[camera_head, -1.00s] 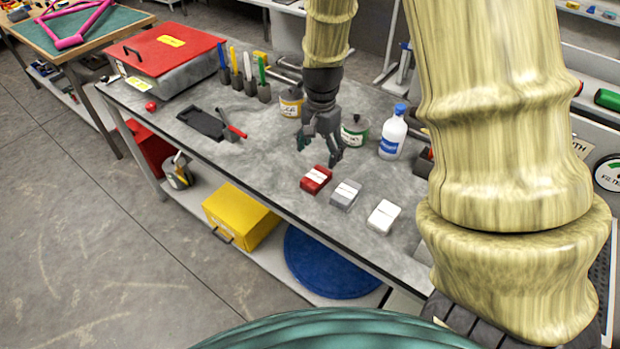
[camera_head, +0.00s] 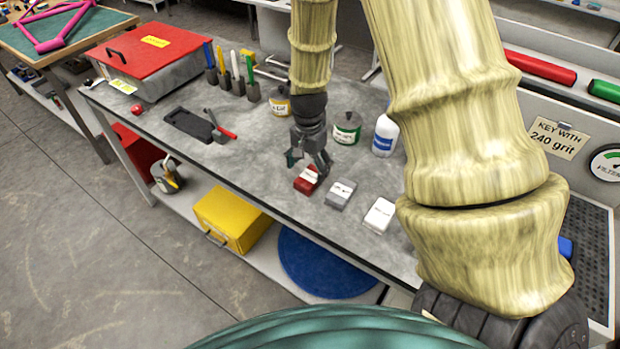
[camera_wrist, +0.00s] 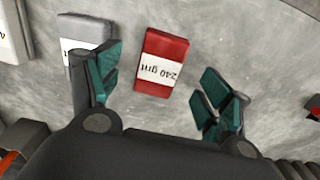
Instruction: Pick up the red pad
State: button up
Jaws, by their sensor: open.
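The red pad (camera_head: 306,180) lies on the grey bench top near its front edge. In the wrist view the red pad (camera_wrist: 162,62) shows a white label reading "240 grit" and lies between and beyond my open fingers. My gripper (camera_head: 309,162) is above and just behind the pad, pointing down, and partly covers it. In the wrist view my gripper (camera_wrist: 162,100) has its teal fingertips spread wide with nothing between them; the fingers appear apart from the pad.
A grey pad (camera_head: 340,194) and a white pad (camera_head: 379,216) lie to the right of the red one. Tins, including a green-labelled one (camera_head: 347,128), and a white bottle (camera_head: 385,136) stand behind. A black tray (camera_head: 188,124) lies left. A sign (camera_head: 558,137) reads "KEY WITH 240 grit".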

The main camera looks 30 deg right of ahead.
aim_at(308, 178)
jog(key=shift+f+p, duration=1.3)
jog(key=shift+f, duration=1.35)
jog(key=c, duration=1)
